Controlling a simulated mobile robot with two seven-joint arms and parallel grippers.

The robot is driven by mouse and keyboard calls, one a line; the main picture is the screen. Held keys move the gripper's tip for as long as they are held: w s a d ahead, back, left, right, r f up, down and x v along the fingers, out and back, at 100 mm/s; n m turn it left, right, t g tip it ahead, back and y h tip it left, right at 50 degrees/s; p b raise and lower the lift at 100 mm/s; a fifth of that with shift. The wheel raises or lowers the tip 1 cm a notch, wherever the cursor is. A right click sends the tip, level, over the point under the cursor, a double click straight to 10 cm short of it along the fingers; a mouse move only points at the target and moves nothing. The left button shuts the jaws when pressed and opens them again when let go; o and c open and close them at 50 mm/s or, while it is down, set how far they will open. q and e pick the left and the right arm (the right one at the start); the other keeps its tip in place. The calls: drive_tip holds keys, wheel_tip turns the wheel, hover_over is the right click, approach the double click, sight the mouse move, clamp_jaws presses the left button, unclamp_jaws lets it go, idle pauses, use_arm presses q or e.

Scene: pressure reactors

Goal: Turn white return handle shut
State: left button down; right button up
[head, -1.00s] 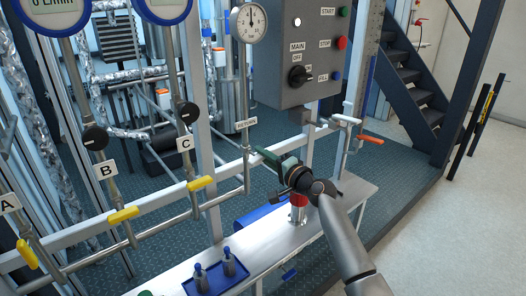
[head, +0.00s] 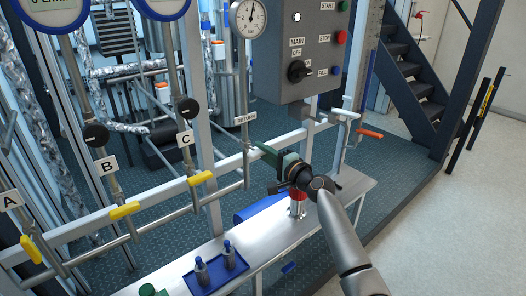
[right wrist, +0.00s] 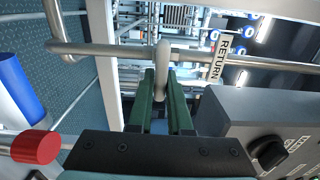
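The white return handle (right wrist: 162,58) shows in the right wrist view. It stands across the horizontal return pipe (right wrist: 110,50), beside the RETURN tag (right wrist: 222,56). My right gripper (right wrist: 160,82) has its two green fingers on either side of the handle's near end, with no clear gap at the tips, so it looks shut on it. In the head view the right gripper (head: 262,149) is at the return pipe, just below the RETURN tag (head: 245,118). There the fingers hide most of the handle. My left gripper is in neither current view.
A grey control box (head: 298,50) with a knob and buttons hangs right of the return pipe, close above my right gripper. A red-topped fitting (head: 298,192) stands below my wrist. Yellow handles (head: 125,210) line the pipe at left. An orange handle (head: 369,133) is at right.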

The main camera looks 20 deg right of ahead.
drive_tip(key=o, duration=0.4)
drive_tip(key=shift+s+d, duration=0.2)
drive_tip(key=shift+s, duration=0.25)
drive_tip(key=v, duration=1.1)
drive_tip(key=shift+s+p, duration=0.3)
